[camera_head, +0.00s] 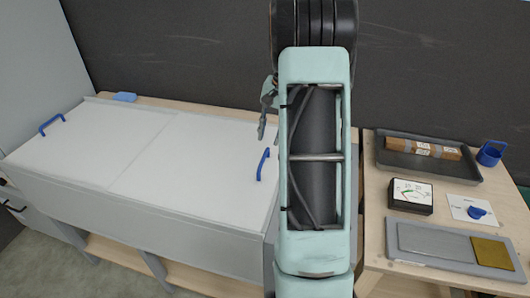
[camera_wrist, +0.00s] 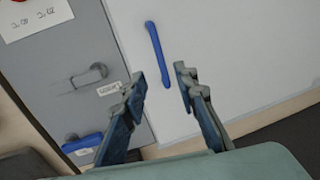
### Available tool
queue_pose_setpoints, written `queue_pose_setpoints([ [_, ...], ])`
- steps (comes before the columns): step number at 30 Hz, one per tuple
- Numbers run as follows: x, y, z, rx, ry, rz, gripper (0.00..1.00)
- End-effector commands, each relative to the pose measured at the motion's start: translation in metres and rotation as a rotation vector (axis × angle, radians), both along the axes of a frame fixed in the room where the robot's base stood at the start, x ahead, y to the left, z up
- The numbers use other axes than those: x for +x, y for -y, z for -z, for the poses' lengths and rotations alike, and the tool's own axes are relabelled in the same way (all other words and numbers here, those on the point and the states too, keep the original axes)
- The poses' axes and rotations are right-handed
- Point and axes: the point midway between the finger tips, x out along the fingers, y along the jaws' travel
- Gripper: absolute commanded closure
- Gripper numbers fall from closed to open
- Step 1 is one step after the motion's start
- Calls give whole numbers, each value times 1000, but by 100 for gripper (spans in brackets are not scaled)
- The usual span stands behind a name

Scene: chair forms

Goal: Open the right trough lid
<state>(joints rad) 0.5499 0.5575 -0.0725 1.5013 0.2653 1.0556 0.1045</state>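The trough has two closed white lids side by side in the head view. The right trough lid (camera_head: 195,160) has a blue handle (camera_head: 263,164) near its right edge. The left lid (camera_head: 85,140) has its own blue handle (camera_head: 50,124) at the far left. My gripper (camera_head: 267,112) is above the rear right part of the trough, behind the right handle in the picture. In the wrist view, my gripper (camera_wrist: 159,75) is open and empty. A blue handle (camera_wrist: 158,42) on a white lid (camera_wrist: 235,50) shows between and beyond the fingertips, apparently untouched.
A dark wall stands behind. My arm hides the trough's right end.

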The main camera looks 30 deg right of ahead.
Motion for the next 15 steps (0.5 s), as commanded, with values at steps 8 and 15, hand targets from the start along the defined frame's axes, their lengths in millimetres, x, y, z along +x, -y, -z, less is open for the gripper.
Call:
queue_pose_setpoints([
  [8,7,-7,53,1,-3,-1,73],
  [15,12,-11,81,-1,-1,-1,73],
])
